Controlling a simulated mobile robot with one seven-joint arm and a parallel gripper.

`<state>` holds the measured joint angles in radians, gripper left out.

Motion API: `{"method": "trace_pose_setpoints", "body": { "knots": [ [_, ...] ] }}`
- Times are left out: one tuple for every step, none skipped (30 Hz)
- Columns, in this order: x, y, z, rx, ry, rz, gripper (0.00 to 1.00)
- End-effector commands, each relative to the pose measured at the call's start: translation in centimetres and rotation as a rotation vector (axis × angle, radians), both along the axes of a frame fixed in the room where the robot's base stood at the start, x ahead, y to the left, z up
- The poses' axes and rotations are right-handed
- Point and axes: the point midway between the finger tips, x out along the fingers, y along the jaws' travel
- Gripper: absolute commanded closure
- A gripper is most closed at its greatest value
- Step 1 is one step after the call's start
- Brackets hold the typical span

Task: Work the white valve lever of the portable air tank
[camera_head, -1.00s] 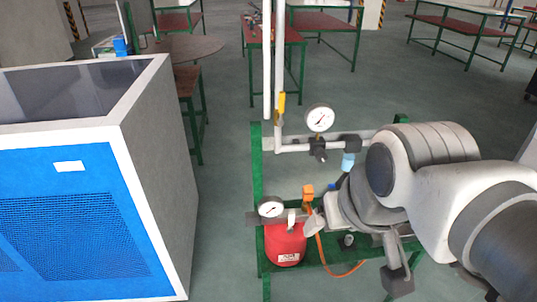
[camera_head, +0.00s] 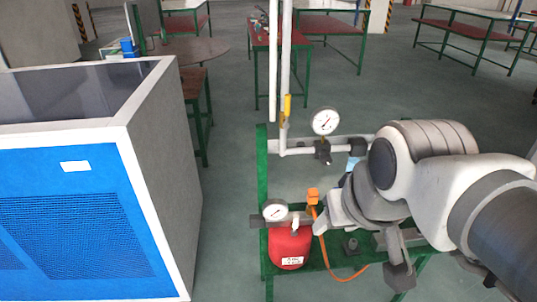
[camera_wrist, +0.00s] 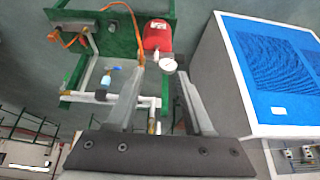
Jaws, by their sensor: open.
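The portable air tank (camera_head: 290,247) is a small red cylinder on the green stand, also seen in the wrist view (camera_wrist: 158,37). A round white gauge (camera_head: 275,211) sits on its top left. The small white valve lever (camera_head: 296,222) stands up at the tank's top, right of the gauge. My gripper (camera_head: 322,217) is just right of the lever, apart from it. In the wrist view my gripper (camera_wrist: 162,70) has its two fingers spread and empty, with the tank and gauge (camera_wrist: 169,64) beyond the fingertips.
An orange fitting (camera_head: 313,196) with an orange hose stands close behind my gripper. White pipework with a second gauge (camera_head: 325,121) rises behind. A large blue-fronted cabinet (camera_head: 70,220) stands to the left, with a floor gap between it and the green stand (camera_head: 262,190).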

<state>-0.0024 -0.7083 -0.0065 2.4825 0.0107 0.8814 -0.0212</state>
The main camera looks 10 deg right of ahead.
Motion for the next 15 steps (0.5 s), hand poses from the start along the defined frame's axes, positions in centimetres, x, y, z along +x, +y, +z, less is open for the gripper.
{"method": "trace_pose_setpoints", "body": {
  "knots": [
    [0.9,0.1,-0.4,0.005,0.011,0.008,0.48],
    [1.5,0.1,-0.6,0.006,0.015,0.016,0.48],
    [2.4,0.1,-0.8,0.009,0.021,0.025,0.48],
    [3.2,0.1,-1.1,0.010,0.026,0.035,0.48],
    [4.0,0.2,-1.4,0.014,0.031,0.043,0.48],
    [5.1,0.2,-1.8,0.016,0.037,0.055,0.48],
    [5.9,0.2,-2.1,0.017,0.041,0.061,0.48],
    [6.7,0.1,-2.5,0.018,0.044,0.070,0.48],
    [7.8,0.1,-3.0,0.019,0.049,0.078,0.48],
    [8.6,0.1,-3.4,0.019,0.053,0.084,0.48],
    [9.4,0.0,-3.9,0.019,0.057,0.092,0.48],
    [10.5,0.0,-4.6,0.018,0.062,0.100,0.48],
    [11.3,-0.1,-5.1,0.017,0.066,0.106,0.48],
    [12.1,-0.2,-5.6,0.015,0.069,0.111,0.48],
    [13.1,-0.3,-6.4,0.013,0.074,0.119,0.48]
  ]
}}
